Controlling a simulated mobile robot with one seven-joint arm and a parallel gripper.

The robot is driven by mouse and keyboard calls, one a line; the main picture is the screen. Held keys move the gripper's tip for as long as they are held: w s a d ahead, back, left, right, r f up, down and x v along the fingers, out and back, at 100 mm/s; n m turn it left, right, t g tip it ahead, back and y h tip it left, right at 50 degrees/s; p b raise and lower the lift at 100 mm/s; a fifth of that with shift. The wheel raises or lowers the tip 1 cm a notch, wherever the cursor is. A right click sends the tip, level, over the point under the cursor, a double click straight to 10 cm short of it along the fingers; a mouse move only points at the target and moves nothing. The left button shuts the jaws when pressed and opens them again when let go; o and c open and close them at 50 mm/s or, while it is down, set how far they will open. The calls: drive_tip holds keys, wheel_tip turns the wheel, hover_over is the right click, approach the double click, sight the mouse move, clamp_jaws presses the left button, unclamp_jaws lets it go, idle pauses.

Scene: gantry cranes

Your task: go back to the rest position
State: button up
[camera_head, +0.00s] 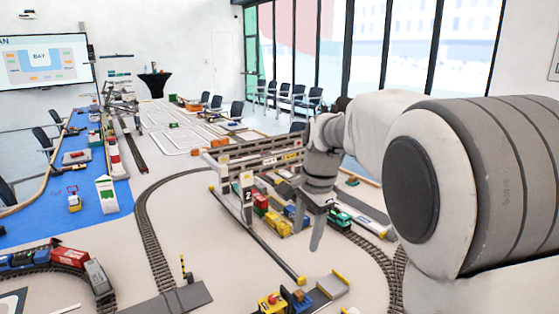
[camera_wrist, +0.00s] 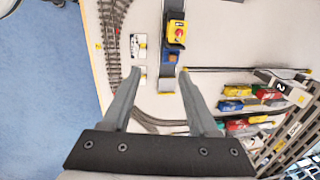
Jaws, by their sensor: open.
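My gripper (camera_wrist: 158,72) is open and empty in the wrist view, with its two grey fingers apart above the white table (camera_wrist: 222,30). In the head view my gripper (camera_head: 318,225) hangs at the end of my arm, in front of the grey gantry crane (camera_head: 247,190) marked 2. Its fingers partly overlap each other there. My arm fills the right side of the head view and hides part of the table.
Small coloured containers (camera_head: 270,212) stand under the crane. A yellow vehicle (camera_head: 270,302) is near the front, also in the wrist view (camera_wrist: 175,32). Curved train track (camera_head: 150,225) and a train (camera_head: 70,258) lie left. A blue mat (camera_head: 95,205) carries toy ships. Chairs stand behind.

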drive_tip(key=s+d+r+n+t, duration=0.1)
drive_tip(key=s+d+r+n, duration=0.15)
drive_tip(key=s, duration=0.35)
drive_tip(key=s+d+r+n+t, duration=0.1)
drive_tip(key=s+d+r+n, duration=0.15)
drive_tip(key=s, duration=0.35)
drive_tip(key=s+d+f+n+t, duration=0.1)
drive_tip(key=s+n, duration=0.2)
drive_tip(key=s, duration=0.3)
drive_tip(key=s+d+f+n+t+h, duration=0.1)
drive_tip(key=s+d+f+n, duration=0.1)
drive_tip(key=s, duration=0.5)
drive_tip(key=shift+s+d+f+n, duration=0.15)
drive_tip(key=shift+s+f+n, duration=0.15)
drive_tip(key=shift+n, duration=0.5)
